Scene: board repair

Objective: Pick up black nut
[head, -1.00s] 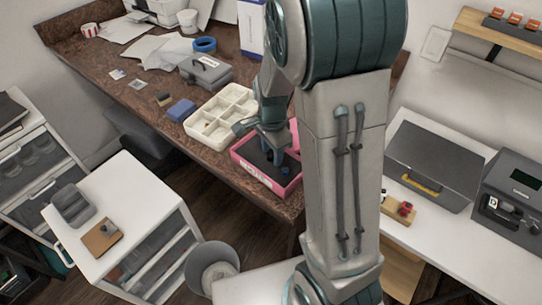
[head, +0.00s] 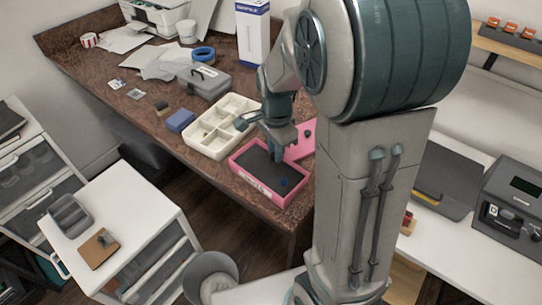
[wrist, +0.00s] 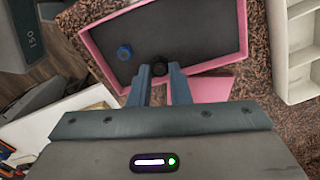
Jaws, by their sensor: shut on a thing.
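The pink box (head: 238,168) with a dark inside stands at the front edge of the brown bench; it also shows in the wrist view (wrist: 95,52). The black nut (wrist: 159,66) is between my fingertips in the wrist view, over the dark box floor. My gripper (wrist: 160,73) is shut on it; I cannot tell whether the nut is clear of the floor. In the head view my gripper (head: 278,158) is at the box's back right part, and it hides the black nut.
A pink lid-like piece (head: 300,150) lies right of the box. A cream divided tray (head: 207,147) stands close behind and left. A grey toolbox (head: 204,84), a blue block (head: 180,121) and a tall blue-white carton (head: 252,35) are farther back.

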